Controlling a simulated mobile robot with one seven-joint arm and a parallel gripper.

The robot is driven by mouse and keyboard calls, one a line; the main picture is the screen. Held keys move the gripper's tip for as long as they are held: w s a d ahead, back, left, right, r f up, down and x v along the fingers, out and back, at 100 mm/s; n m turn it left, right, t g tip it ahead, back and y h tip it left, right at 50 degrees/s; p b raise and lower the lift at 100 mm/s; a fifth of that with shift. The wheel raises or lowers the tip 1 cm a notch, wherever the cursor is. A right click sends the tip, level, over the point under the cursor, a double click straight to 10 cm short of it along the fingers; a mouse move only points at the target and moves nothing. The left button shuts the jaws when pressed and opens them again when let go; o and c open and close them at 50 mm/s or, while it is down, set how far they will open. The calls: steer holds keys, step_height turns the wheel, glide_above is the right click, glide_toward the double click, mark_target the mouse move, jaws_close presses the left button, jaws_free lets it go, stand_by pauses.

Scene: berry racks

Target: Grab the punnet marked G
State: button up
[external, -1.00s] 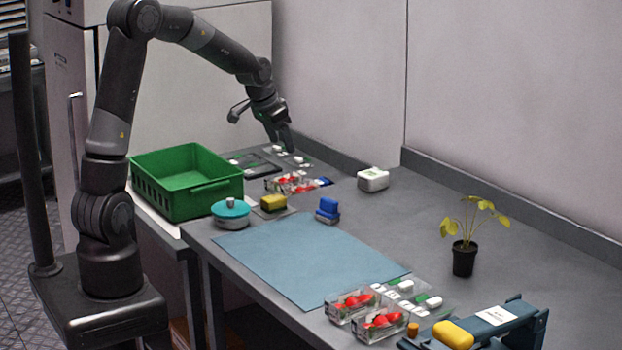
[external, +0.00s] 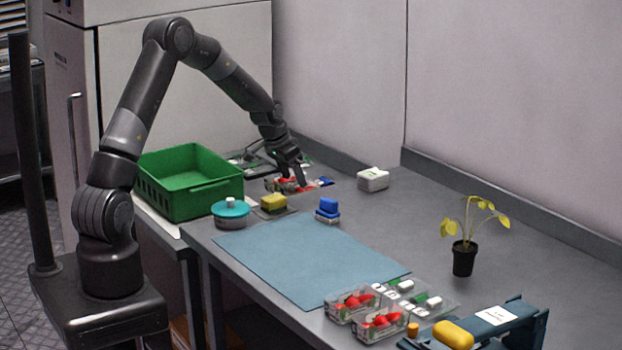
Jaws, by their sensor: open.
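My gripper (external: 292,180) is open and low over the far group of punnets, pointing down. A clear punnet with red berries (external: 279,184) sits right at its fingers; I cannot tell whether they touch it. My gripper and arm hide part of this group. Two more clear punnets of red berries, a left one (external: 350,303) and a right one (external: 379,322), stand at the front of the table with white-and-green labelled packs behind them. The letters on the punnets are too small to read, so I cannot tell which is marked G.
A green crate (external: 185,207) stands left of the far punnets. A teal pot (external: 230,213), a yellow sponge (external: 274,203), a blue block (external: 327,208) and a white box (external: 373,179) are nearby. A blue mat (external: 310,258) lies clear. A potted plant (external: 463,259) stands right.

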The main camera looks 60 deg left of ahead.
steer(key=x, duration=0.5)
steer(key=shift+w+d, duration=0.2)
steer(key=shift+w, duration=0.05)
steer(key=shift+r, duration=0.1)
steer(key=c, duration=0.7)
steer(key=shift+c, duration=0.5)
steer(key=shift+r, duration=0.1)
